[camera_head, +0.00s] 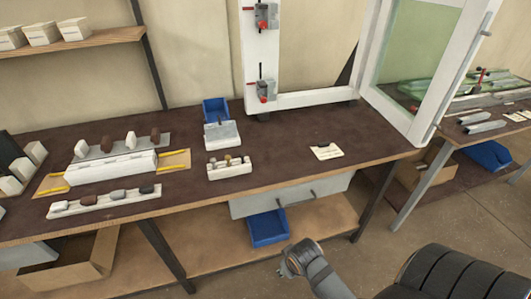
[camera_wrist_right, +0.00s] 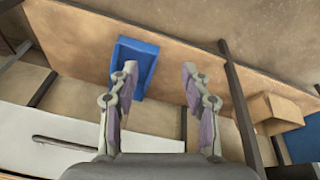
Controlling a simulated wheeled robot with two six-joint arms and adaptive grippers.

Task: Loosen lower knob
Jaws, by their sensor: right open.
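A white profile frame (camera_head: 310,98) stands upright at the back of the bench. Two grey clamps with red parts are on its left post. The upper clamp (camera_head: 266,16) is near the top of the view. The lower clamp (camera_head: 266,89) sits just above the bench, and its red knob (camera_head: 263,99) shows at its lower left. My right gripper (camera_head: 288,265) is in front of the bench, low and well away from the clamps. In the right wrist view its two fingers (camera_wrist_right: 160,75) are spread with nothing between them. My left gripper is not in view.
The dark bench top (camera_head: 290,150) is clear in front of the frame except for a small card (camera_head: 326,151). A blue bin (camera_head: 215,109) and trays of parts stand to the left. A glazed white sash (camera_head: 421,70) stands right. A blue bin (camera_head: 268,228) is on the shelf below.

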